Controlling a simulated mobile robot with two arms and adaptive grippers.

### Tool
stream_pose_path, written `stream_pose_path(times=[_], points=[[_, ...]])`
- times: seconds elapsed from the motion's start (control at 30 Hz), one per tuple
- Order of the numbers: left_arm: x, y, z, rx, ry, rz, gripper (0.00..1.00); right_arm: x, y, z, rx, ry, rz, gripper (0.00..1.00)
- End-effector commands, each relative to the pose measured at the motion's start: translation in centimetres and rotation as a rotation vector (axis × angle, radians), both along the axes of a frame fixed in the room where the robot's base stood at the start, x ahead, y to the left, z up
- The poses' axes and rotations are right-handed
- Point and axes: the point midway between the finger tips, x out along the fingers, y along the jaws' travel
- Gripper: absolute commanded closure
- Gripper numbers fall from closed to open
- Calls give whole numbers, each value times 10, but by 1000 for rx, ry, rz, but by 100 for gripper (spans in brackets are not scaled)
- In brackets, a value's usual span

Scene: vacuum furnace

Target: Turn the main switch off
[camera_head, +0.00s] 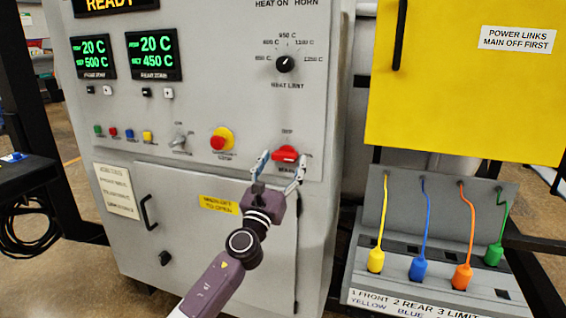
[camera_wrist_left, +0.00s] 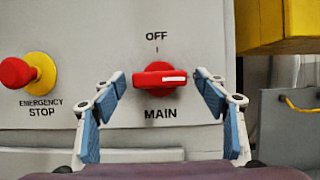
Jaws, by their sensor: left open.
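The main switch (camera_head: 287,153) is a red rotary knob on the lower right of the grey control panel. In the left wrist view the knob (camera_wrist_left: 153,80) lies horizontal, with its white mark pointing right. The word OFF and a short tick stand above it, and MAIN is printed below. My left gripper (camera_head: 283,161) is open, with one finger on each side of the knob. In the wrist view small gaps show between the fingertips and the knob. My right gripper is not in view.
A red emergency stop button (camera_head: 219,139) on a yellow base is left of the switch. A heat limit dial (camera_head: 285,64) is above. A yellow door (camera_head: 460,100) and a rack with coloured cable plugs (camera_head: 418,268) stand to the right. A black door handle (camera_head: 148,212) juts out lower left.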

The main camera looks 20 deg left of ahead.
Motion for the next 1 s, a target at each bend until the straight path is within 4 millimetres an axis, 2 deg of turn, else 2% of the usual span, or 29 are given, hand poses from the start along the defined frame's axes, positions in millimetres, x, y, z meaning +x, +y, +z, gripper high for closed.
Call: stream_pose_path(times=[0.27, 0.67, 1.0], points=[[2, 0, 1, -1, 1, 0, 33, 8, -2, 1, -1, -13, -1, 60], [2, 0, 0, -1, 1, 0, 75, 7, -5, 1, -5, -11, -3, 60], [2, -1, 0, -58, 3, -1, 75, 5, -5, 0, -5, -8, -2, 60]])
